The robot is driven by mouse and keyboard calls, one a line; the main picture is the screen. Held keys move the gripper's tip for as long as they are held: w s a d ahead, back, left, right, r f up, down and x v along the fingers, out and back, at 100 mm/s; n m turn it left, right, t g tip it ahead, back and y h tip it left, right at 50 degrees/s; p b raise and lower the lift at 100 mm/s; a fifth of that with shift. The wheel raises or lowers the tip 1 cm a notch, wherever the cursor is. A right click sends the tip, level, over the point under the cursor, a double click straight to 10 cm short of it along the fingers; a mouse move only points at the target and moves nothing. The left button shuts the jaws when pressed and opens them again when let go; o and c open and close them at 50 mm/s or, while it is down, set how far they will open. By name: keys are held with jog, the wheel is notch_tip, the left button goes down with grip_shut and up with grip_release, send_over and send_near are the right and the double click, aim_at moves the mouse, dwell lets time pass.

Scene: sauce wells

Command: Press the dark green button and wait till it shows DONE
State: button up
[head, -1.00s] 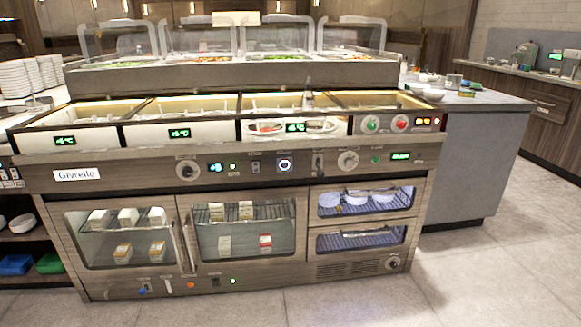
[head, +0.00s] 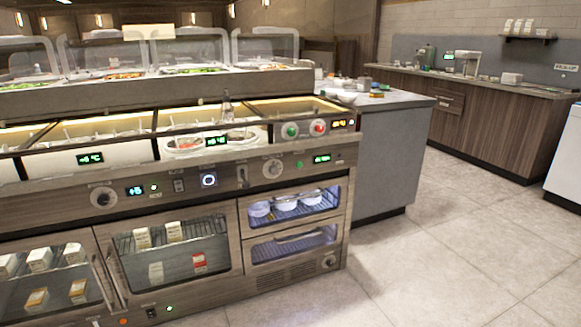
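A round green button (head: 291,131) sits beside a round red button (head: 318,127) on the upper right front of the steel sauce counter (head: 150,190). A smaller, darker green button (head: 300,164) sits lower on the control strip, just left of a small lit green display (head: 321,158). The display's text is too small to read with certainty. A second display with orange digits (head: 339,123) is right of the red button. My gripper is not in view, and nothing is seen touching the buttons.
The control strip also holds a large knob (head: 272,168), a lever (head: 242,176) and a round lit button (head: 208,180). Glass-door compartments are below. A grey side counter (head: 385,160) adjoins on the right. The tiled floor (head: 450,250) is clear in front and right.

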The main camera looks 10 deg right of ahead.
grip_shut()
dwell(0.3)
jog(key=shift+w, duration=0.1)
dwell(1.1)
